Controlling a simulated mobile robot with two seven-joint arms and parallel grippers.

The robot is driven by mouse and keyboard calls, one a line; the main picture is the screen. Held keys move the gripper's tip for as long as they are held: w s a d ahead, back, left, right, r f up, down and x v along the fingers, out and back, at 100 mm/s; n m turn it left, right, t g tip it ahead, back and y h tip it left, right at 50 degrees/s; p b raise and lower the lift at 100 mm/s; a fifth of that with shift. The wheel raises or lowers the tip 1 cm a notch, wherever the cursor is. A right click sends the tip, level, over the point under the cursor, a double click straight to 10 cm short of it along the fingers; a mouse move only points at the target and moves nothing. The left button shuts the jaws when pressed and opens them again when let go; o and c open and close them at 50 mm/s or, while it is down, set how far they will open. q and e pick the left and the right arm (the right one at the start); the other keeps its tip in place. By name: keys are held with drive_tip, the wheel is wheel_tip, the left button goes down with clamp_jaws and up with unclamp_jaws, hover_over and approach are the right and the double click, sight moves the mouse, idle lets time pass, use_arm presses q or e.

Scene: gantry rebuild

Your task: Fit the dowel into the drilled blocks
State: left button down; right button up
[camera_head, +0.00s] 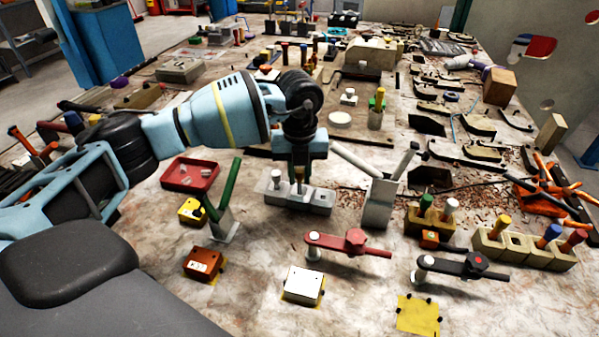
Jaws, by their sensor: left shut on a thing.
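My left gripper (299,178) points down over the pale grey drilled block (318,201) in the middle of the table. A grey peg stands at the block's left end. A tan drilled block (540,257) at the right holds yellow, blue and red dowels. Another brownish block (430,224) has upright dowels. My right gripper is not in view.
A red tray (190,174) and a green-handled holder (225,225) stand left of the grey block. A grey bracket (377,203) stands close on its right. Red (350,243) and black (455,265) clamps lie in front. Tools crowd the back.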

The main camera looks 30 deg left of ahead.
use_arm(q)
drive_tip(key=shift+f, duration=0.95)
idle(0.6)
drive_tip(key=c, duration=1.2)
unclamp_jaws()
drive_tip(key=shift+r, duration=3.9)
